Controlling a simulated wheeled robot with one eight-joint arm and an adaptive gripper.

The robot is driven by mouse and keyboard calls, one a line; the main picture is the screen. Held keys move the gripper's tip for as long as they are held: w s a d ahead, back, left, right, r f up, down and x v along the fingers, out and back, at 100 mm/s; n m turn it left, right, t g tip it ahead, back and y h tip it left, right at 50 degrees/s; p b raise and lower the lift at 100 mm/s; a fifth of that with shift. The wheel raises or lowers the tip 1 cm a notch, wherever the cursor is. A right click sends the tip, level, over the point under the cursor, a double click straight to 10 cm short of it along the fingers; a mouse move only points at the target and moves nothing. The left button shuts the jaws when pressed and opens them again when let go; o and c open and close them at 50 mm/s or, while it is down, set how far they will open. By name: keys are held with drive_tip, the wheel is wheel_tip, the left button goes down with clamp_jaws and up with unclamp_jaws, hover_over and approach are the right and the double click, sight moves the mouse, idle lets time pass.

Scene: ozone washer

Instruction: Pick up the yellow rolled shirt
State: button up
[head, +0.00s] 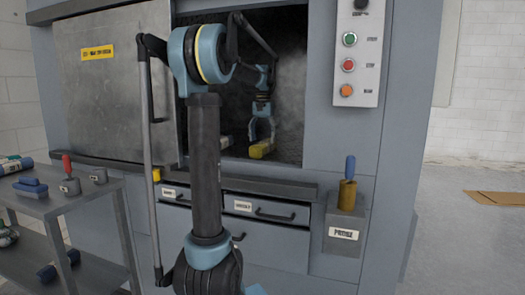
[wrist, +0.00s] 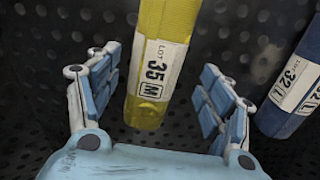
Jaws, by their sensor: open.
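The yellow rolled shirt (head: 261,149) lies inside the open washer chamber, below my gripper (head: 262,130). In the wrist view the yellow rolled shirt (wrist: 161,65) bears a white label reading "LOT 35 M". It lies on a dark perforated floor. My gripper (wrist: 160,105) is open, with one blue finger on each side of the roll's near end. Gaps show between the fingers and the shirt, so neither finger appears to touch it. The roll's far end is cut off by the top of the wrist view.
A blue roll (wrist: 295,85) labelled "32 L" lies right of my gripper. The sliding metal door (head: 115,85) covers the washer's left side. A grey cart (head: 60,205) with several items stands at left. A button panel (head: 358,55) is on the right.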

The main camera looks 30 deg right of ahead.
sight(264, 141)
drive_tip(key=shift+s+d+f, duration=0.15)
drive_tip(key=shift+f, duration=2.15)
drive_tip(key=c, duration=1.3)
